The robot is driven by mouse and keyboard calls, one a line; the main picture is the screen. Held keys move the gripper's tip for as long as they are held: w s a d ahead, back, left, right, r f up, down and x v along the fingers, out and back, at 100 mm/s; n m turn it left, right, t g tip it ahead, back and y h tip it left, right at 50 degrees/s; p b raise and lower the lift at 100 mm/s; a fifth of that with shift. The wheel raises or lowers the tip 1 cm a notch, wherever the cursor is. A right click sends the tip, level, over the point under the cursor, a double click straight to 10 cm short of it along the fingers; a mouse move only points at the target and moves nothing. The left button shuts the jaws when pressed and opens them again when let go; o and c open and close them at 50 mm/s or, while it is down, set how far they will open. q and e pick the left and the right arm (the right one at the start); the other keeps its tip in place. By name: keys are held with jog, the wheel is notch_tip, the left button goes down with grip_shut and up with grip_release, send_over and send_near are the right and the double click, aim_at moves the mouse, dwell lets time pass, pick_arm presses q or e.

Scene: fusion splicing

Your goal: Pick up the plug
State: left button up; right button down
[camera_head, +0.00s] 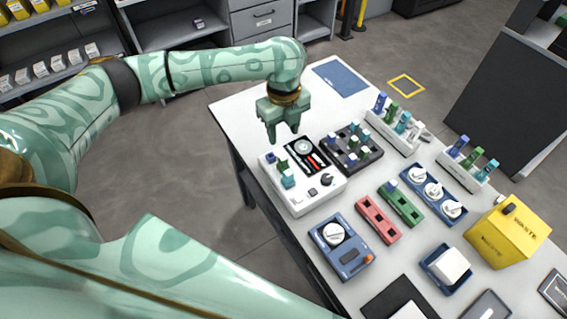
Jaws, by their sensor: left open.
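My left gripper (283,133) points down with its fingers apart and empty. It hangs above the far left part of the table, just beyond the white device (308,201). Several small plug-like pieces could be the plug, and I cannot tell which one is meant. A teal one (288,181) and a green one (282,164) stand on the white device. Others stand in the black tray (367,165) beside it. More blue, green and teal pieces stand upright in two white racks (396,137) further right. My right gripper is not in view.
A blue device (352,262), red block (377,219), green block (401,203) and blue dial panel (424,183) crowd the table (234,113). A yellow bin (506,236) stands at the right. The far left table corner is mostly clear, near a blue mat (340,78).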

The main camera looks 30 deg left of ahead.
pick_arm(q)
jog(key=b, duration=0.2)
send_over(283, 157)
notch_tip(283, 157, down, 6)
jog(key=shift+d+r, duration=0.1)
jog(key=shift+d, duration=0.05)
notch_tip(283, 157, down, 5)
jog(key=shift+f+b, duration=0.2)
jog(key=shift+b, duration=0.85)
jog(key=shift+s+r, duration=0.1)
jog(key=shift+c, duration=0.9)
jog(key=c, duration=0.8)
